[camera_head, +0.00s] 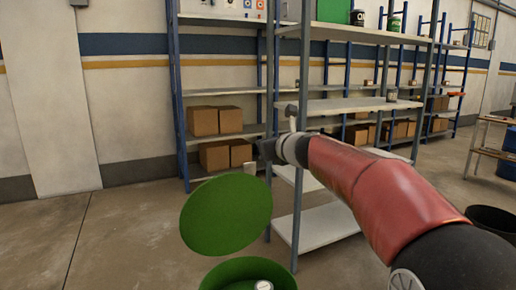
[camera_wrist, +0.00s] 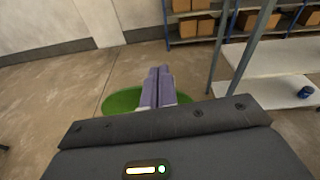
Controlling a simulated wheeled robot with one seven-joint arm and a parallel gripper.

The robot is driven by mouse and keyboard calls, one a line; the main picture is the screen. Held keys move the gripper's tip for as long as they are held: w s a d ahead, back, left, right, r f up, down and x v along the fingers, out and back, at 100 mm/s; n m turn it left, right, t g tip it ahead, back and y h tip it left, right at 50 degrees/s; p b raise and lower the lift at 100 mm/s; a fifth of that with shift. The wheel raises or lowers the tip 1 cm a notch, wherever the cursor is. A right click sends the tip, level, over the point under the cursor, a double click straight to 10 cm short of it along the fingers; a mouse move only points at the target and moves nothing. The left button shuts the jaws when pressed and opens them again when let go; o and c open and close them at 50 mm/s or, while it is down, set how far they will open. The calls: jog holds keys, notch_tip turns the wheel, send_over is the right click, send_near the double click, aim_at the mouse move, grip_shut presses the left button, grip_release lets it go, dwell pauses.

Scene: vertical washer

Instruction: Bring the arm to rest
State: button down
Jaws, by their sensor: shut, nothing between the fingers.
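My arm reaches in from the right in the head view, stretched out at about mid height. My gripper (camera_head: 250,168) is at its far end, just above the green round lid (camera_head: 227,215) in the picture. In the wrist view my gripper (camera_wrist: 158,72) shows its two grey fingers side by side and closed, with nothing between them. The lid stands raised and tilted over the green washer body (camera_head: 248,275), whose lower part is cut off. Part of a green surface (camera_wrist: 120,101) shows behind the fingers in the wrist view.
A metal shelf (camera_head: 325,222) stands close behind and right of my gripper. Blue-framed shelves with cardboard boxes (camera_head: 204,121) line the wall. A dark bin (camera_head: 492,222) and a table (camera_head: 492,152) are at the right. The floor (camera_head: 110,235) at the left is clear.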

jog(key=s+a+f+n+g, duration=0.1)
jog(key=s+f+n+g, duration=0.15)
jog(key=s+n, duration=0.3)
jog(key=s+a+f+n+g+h, duration=0.1)
jog(key=s+f+n, duration=0.2)
jog(key=s+n, duration=0.3)
jog(key=s+a+f+n+g, duration=0.1)
jog(key=s+f+n+g, duration=0.15)
jog(key=s+n, duration=0.4)
jog(key=s+d+f+n+g+h, duration=0.1)
jog(key=s+d+f+n, duration=0.2)
jog(key=s, duration=0.4)
jog(key=s+d+f+n+g+h, duration=0.1)
jog(key=s+d+f+n+h, duration=0.1)
jog(key=s+f+n, duration=0.3)
jog(key=s+d+f+n+g+h, duration=0.1)
jog(key=s+d+f+n, duration=0.3)
jog(key=s+f, duration=0.3)
jog(key=s+n, duration=0.1)
jog(key=s, duration=0.3)
jog(key=shift+h, duration=0.4)
